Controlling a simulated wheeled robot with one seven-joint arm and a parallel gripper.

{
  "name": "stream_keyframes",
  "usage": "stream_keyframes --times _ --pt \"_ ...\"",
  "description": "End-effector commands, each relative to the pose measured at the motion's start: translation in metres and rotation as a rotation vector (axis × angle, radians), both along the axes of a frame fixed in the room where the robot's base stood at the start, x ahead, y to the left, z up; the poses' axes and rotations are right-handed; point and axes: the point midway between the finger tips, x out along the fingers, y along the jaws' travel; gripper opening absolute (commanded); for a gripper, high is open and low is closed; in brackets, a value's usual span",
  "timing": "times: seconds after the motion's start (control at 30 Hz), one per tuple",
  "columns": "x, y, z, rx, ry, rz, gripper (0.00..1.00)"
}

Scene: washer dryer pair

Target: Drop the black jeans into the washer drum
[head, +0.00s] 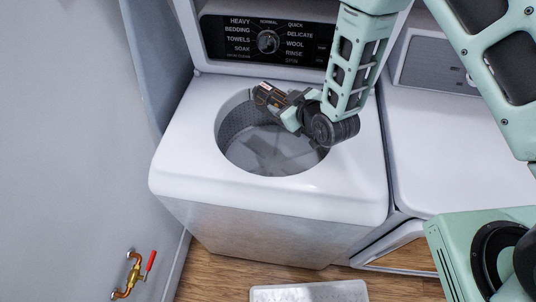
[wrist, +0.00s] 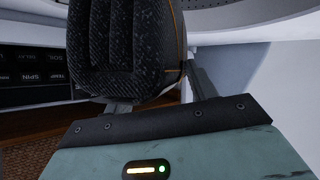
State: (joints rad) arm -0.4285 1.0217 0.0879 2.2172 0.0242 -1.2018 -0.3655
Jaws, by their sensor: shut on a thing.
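The washer (head: 180,150) stands in the middle of the head view with its round top opening uncovered. The drum (head: 238,120) shows a perforated grey wall and a pale agitator at the bottom. The black jeans (head: 264,93) are a small folded dark bundle with orange stitching, at the back part of the opening. My gripper (head: 283,103) is shut on them and reaches in from the right over the opening. In the wrist view the jeans (wrist: 130,35) fill the space between the fingers of my gripper (wrist: 158,97). The exact height of the bundle relative to the rim is hard to tell.
The washer's control panel (head: 268,41) rises close behind the opening. A second white machine (head: 450,150) stands to the right. A grey wall (head: 60,130) is on the left, with a brass valve (head: 133,274) low down. A pale mat (head: 308,292) lies on the wooden floor.

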Motion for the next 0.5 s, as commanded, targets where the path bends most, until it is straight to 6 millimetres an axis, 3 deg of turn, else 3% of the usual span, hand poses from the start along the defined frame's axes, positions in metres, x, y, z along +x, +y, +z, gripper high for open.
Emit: stream_keyframes --times 0.5 --pt "0.001 0.0 -0.035 0.001 -0.002 0.0 0.03"
